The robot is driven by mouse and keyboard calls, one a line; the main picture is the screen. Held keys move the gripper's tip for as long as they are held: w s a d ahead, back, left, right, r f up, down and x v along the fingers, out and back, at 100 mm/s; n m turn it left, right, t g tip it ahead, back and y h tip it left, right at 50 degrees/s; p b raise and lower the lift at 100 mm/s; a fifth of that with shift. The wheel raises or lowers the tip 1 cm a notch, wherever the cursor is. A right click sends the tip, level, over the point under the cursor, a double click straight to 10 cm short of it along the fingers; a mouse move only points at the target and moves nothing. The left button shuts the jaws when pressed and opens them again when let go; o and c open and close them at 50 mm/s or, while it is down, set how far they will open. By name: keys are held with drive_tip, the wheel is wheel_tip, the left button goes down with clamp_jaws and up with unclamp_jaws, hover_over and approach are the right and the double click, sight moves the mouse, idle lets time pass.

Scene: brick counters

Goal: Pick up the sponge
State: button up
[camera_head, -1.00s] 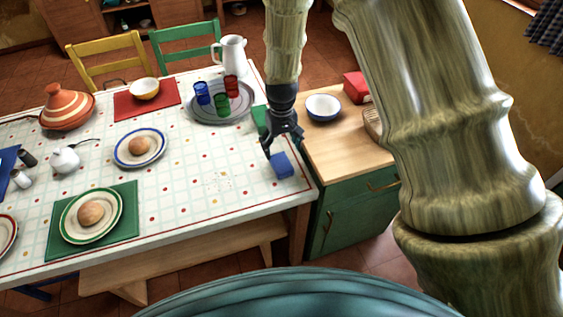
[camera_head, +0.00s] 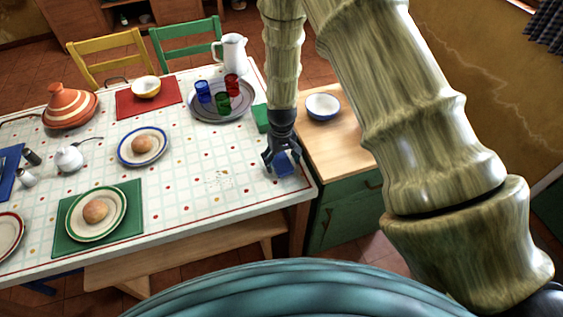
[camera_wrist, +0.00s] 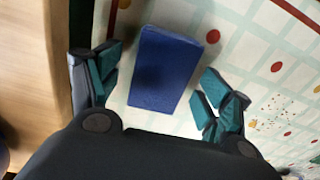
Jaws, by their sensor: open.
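The blue sponge (camera_head: 284,171), a plain rectangular block, lies on the tiled tabletop near its right corner. My gripper (camera_head: 282,166) points down over it, with fingers on both sides in the head view. In the wrist view the sponge (camera_wrist: 166,68) lies between the spread fingers of my gripper (camera_wrist: 158,84). Gaps show between the sponge and the fingers on both sides. The jaws are open and hold nothing. In the head view the gripper hides part of the sponge.
A grey tray (camera_head: 207,115) with blue, red and green cups stands behind left. A wooden-topped cabinet (camera_head: 338,150) with a white-and-blue bowl (camera_head: 323,107) adjoins on the right.

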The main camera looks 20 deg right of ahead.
drive_tip(key=shift+f, duration=0.45)
drive_tip(key=shift+c, duration=0.4)
drive_tip(key=c, duration=0.8)
drive_tip(key=shift+r, duration=0.2)
drive_tip(key=shift+r+b, duration=0.45)
drive_tip(key=shift+r, duration=0.15)
drive_tip(key=shift+w+r+b, duration=0.1)
drive_tip(key=shift+r+b, duration=0.35)
drive_tip(key=shift+r, duration=0.45)
drive_tip(key=s+a+b, duration=0.1)
drive_tip(key=s+a, duration=0.2)
drive_tip(key=s+a+r+b, duration=0.1)
drive_tip(key=s+a, duration=0.3)
drive_tip(key=s+a+b, duration=0.2)
drive_tip(key=s+a, duration=0.2)
drive_tip(key=shift+s+a+r, duration=0.15)
drive_tip(key=shift+s+r, duration=0.1)
drive_tip(key=shift+r, duration=0.1)
